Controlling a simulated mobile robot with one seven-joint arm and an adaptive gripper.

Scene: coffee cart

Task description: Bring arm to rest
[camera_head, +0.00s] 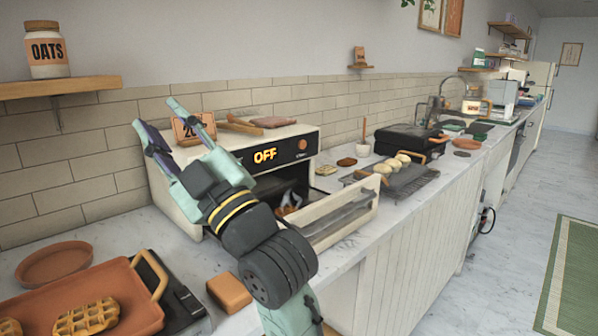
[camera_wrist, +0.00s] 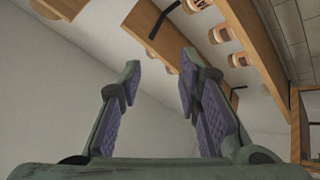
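My gripper (camera_head: 156,113) is raised in front of the left side of the toaster oven, its fingers pointing up and to the left. In the wrist view my gripper (camera_wrist: 160,68) has its two purple-padded fingers apart, with nothing between them. My arm covers part of the toaster oven (camera_head: 312,140), whose display reads OFF. The oven door (camera_head: 345,212) is open and lowered toward the front of the counter.
A tray with waffles (camera_head: 125,280), a terracotta plate (camera_head: 54,262) and a brown block (camera_head: 229,292) lie near my arm. A shelf (camera_head: 60,88) with an oats jar (camera_head: 47,50) is at upper left. A rack with buns (camera_head: 405,178) stands to the right.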

